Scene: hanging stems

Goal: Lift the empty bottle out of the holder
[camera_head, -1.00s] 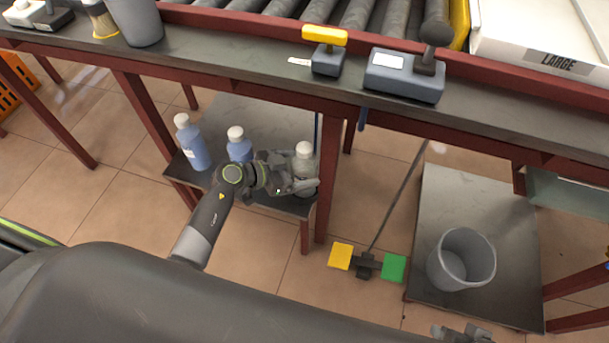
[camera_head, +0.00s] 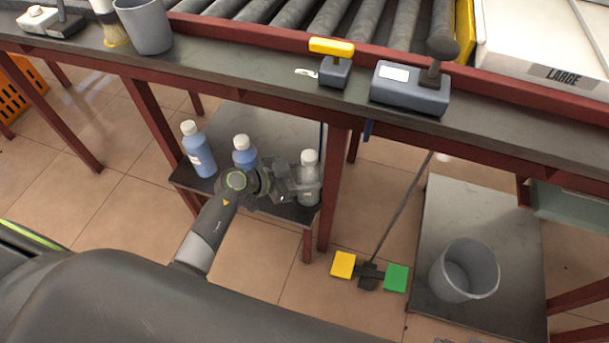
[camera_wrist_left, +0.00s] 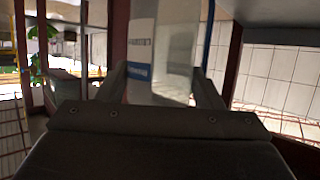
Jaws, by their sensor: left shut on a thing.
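The empty bottle (camera_head: 308,179) is clear with a white cap and stands upright at the right end of the low shelf (camera_head: 272,125). My left gripper (camera_head: 300,184) is shut on it from the left side. In the left wrist view the clear bottle (camera_wrist_left: 172,50), with a white and blue label, sits between the two fingers (camera_wrist_left: 160,84). Two blue filled bottles stand to its left: one at the shelf's left end (camera_head: 198,152) and one in the middle (camera_head: 243,152). The holder cannot be made out clearly. My right gripper is not clearly in view.
A red table leg (camera_head: 331,190) stands just right of the bottle. The dark bench top (camera_head: 250,62) overhangs behind and above. A grey bin (camera_head: 465,270) stands on a low platform at right. Yellow (camera_head: 343,264) and green (camera_head: 396,278) pedals are on the floor.

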